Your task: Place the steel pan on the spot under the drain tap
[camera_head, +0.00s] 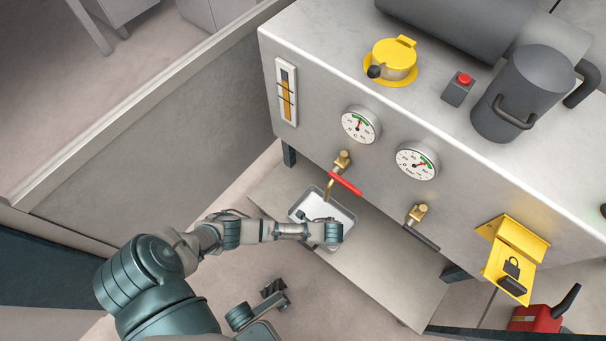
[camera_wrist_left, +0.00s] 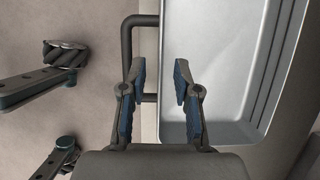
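The steel pan (camera_head: 342,216) is a pale, shallow rectangular tray on the low shelf under the machine front. The brass drain tap (camera_head: 342,162) with a red lever has its spout over the pan in the head view. My left gripper (camera_head: 306,214) is at the pan's near side. In the left wrist view its two fingers (camera_wrist_left: 160,85) are apart, with the pan's dark loop handle (camera_wrist_left: 141,20) and side edge between or below them; contact cannot be told. The pan's interior (camera_wrist_left: 215,70) looks empty. The spot is not visible. My right gripper is not in view.
The low shelf (camera_head: 385,268) is clear right of the pan. A second tap (camera_head: 417,214) with a dark lever is to the right. A yellow lockout bracket (camera_head: 513,258) and a red can (camera_head: 535,318) stand farther right. A grey partition (camera_head: 170,130) is at left.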

